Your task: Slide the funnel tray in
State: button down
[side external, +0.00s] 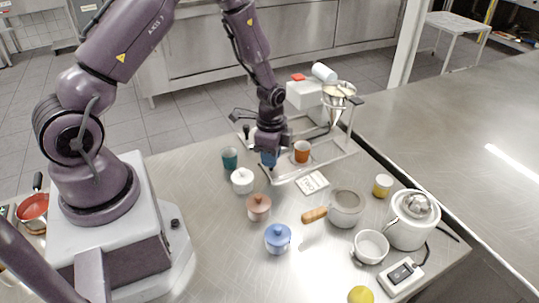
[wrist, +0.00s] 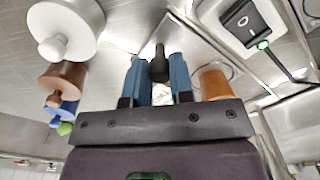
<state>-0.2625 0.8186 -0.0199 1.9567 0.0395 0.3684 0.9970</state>
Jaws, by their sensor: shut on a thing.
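The funnel tray (side external: 322,161) is a pale, low-rimmed frame on the steel counter, with an upright post at its right. A metal funnel (side external: 338,112) is held above its back right part. An orange-brown cup (side external: 302,152) stands within the tray's outline; it also shows in the wrist view (wrist: 214,82). My gripper (side external: 268,160) is low at the tray's left front corner. In the wrist view its blue fingers (wrist: 160,80) are closed around a black knob-like handle (wrist: 159,62). The handle's lower part and its joint to the tray are hidden.
A switch box (wrist: 242,22) has a green light.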

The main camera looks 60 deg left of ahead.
aim_at(304, 144)
jog(key=w, duration=0.9)
jog(key=shift+w, duration=0.35)
jog(key=c, duration=1)
grip_release()
jog(key=shift+c, duration=0.2)
jog(key=shift+o, duration=0.3)
jog(key=shift+s, duration=0.1)
jog(key=s, duration=0.9)
jog(key=shift+s, duration=0.25)
notch_tip(304, 144, up, 13)
jog(key=s+d+r+n+t, duration=0.1)
jog(key=s+d+r+n, duration=0.3)
jog(key=s+r+n, duration=0.4)
notch_tip(304, 144, up, 2)
jog(key=shift+s+d+r+n, duration=0.15)
jog(key=shift+s+d+n, duration=0.2)
jog(key=shift+s, duration=0.4)
